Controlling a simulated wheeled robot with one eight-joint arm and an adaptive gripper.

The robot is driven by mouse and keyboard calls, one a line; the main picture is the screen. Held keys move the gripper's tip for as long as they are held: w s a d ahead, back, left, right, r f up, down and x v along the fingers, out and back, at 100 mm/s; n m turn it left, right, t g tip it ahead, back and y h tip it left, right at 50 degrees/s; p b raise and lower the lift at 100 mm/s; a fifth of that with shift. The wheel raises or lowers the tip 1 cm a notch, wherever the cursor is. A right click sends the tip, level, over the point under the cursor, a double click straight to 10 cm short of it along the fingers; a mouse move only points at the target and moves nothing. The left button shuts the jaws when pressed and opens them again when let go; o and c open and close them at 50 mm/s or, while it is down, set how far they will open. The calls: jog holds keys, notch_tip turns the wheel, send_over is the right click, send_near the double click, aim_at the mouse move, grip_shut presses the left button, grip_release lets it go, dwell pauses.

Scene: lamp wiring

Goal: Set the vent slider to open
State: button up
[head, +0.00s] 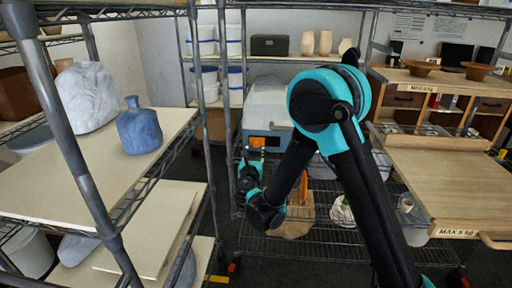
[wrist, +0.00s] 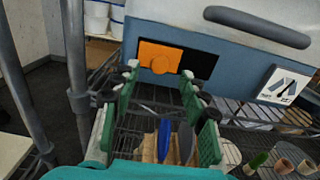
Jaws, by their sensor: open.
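The vent slider (wrist: 160,56) is an orange plate with a round knob, set in a dark slot on the blue front of a kiln-like box (wrist: 225,50). It covers the left part of the slot; the black opening (wrist: 198,64) shows to its right. In the head view the slider (head: 257,142) is a small orange patch low on the box (head: 266,103). My gripper (wrist: 160,77) is open, its fingertips to the left and right of the knob and slightly below it. I cannot tell whether they touch it. In the head view my gripper (head: 249,172) is just below the slider, partly hidden by my arm.
A grey shelf post (wrist: 75,70) stands close to the left of my gripper. A wire shelf below (head: 300,245) holds blue-bladed tools (wrist: 165,140) and small pots (wrist: 284,166). A wooden table (head: 440,180) is at the right; a blue vase (head: 139,130) stands on the left shelf.

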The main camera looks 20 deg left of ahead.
aim_at(256, 145)
jog(key=shift+x, duration=2.55)
jog(key=shift+c, duration=0.6)
grip_shut()
